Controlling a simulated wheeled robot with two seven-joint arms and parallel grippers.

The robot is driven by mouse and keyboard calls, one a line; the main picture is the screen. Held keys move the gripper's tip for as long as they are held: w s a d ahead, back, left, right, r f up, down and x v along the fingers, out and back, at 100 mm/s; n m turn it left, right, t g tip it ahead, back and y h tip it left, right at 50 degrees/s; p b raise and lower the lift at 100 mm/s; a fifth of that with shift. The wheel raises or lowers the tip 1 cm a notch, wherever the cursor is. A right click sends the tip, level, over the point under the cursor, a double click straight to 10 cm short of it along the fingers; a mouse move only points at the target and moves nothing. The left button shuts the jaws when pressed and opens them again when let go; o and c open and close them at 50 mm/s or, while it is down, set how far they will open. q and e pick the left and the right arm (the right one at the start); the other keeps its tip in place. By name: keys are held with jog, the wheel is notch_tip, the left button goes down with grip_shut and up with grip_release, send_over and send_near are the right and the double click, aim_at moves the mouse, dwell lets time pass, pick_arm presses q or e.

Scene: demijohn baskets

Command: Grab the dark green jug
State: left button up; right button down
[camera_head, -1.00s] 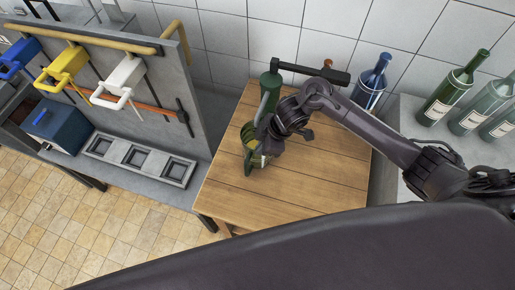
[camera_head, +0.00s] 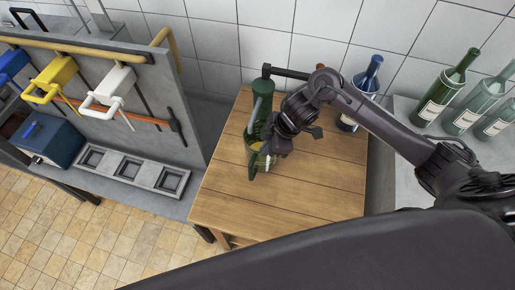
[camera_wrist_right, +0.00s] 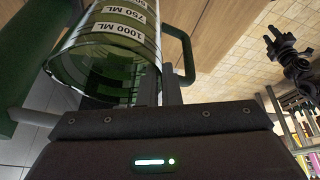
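The dark green jug (camera_head: 261,159) is at the left part of the wooden table in the head view, mostly behind my right gripper (camera_head: 268,151). In the right wrist view the jug (camera_wrist_right: 115,50) is see-through green with a white volume scale. Its green handle (camera_wrist_right: 187,45) is on the right. My right gripper (camera_wrist_right: 161,85) has its fingers close together at the jug's rim, next to the handle, and appears shut on it. The exact contact is hidden. Whether the jug is clear of the table cannot be told.
A dark green device with a black lever (camera_head: 287,73) stands just behind the jug on the wooden table (camera_head: 250,212). A blue bottle (camera_head: 366,78) stands at the back right. Green bottles (camera_head: 446,86) stand on a side counter. The table's front is clear.

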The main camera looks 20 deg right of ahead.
jog(key=s+d+b, duration=0.4)
jog(key=s+d, duration=0.1)
jog(key=d, duration=0.8)
jog(key=shift+d, duration=0.4)
jog(key=shift+s+d, duration=0.1)
jog(key=shift+s, duration=0.05)
jog(key=shift+r, duration=0.1)
